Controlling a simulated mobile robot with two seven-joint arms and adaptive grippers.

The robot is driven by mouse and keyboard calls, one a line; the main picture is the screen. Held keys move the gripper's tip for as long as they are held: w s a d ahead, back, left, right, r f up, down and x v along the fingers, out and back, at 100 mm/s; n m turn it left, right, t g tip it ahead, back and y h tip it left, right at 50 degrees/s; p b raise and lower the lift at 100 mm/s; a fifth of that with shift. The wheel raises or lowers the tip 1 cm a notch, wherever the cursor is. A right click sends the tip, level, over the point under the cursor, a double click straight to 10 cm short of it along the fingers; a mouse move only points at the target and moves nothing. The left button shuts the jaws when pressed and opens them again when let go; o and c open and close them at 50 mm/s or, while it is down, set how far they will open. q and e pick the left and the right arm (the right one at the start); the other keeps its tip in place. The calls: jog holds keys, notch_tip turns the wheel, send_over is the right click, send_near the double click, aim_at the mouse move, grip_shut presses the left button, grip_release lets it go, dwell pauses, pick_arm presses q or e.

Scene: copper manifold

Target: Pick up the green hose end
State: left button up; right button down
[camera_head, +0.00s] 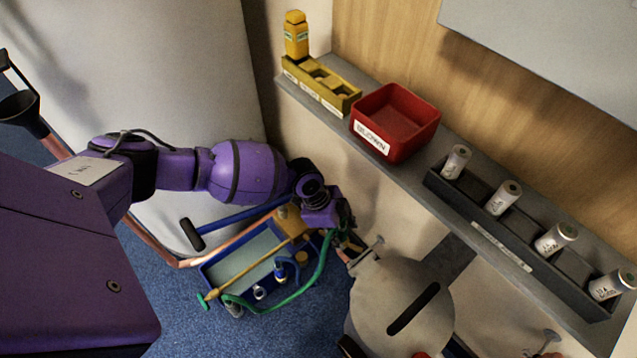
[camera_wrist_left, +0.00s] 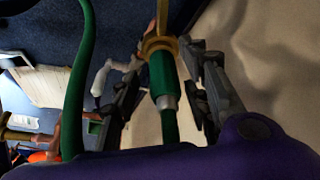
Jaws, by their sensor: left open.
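The green hose end (camera_wrist_left: 163,78) shows in the left wrist view as a green sleeve with a silver ring, under a brass collar (camera_wrist_left: 158,46). My left gripper (camera_wrist_left: 165,92) is open, with one finger on each side of the hose end and a visible gap to each. Another length of green hose (camera_wrist_left: 77,85) runs along the left of that view. In the head view the green hose (camera_head: 316,277) curves from the blue tray up to my left gripper (camera_head: 348,243). The hose end is too small to make out clearly there. My right gripper is not in view.
A blue tray (camera_head: 206,275) with tools stands on the blue carpet. A rounded beige tank (camera_head: 385,300) is close to the gripper's right. Above, a grey shelf holds a red bin (camera_head: 400,120), a yellow rack (camera_head: 320,85) and a dark rack (camera_head: 480,215) with several white cylinders.

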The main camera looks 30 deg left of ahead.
pick_arm(q)
jog(key=shift+w+d+f, duration=0.2)
jog(key=shift+w+f, duration=0.05)
jog(key=shift+r, duration=0.1)
grip_shut()
jog(key=shift+r, duration=0.1)
jog(key=shift+r+p, duration=0.35)
jog(key=shift+r, duration=0.25)
jog(key=s+a+r+p, duration=0.3)
jog(key=s+r+p, duration=0.3)
jog(key=s+r, duration=0.5)
jog(key=s, duration=0.3)
jog(key=shift+r+p, duration=0.25)
jog(key=shift+p, duration=0.15)
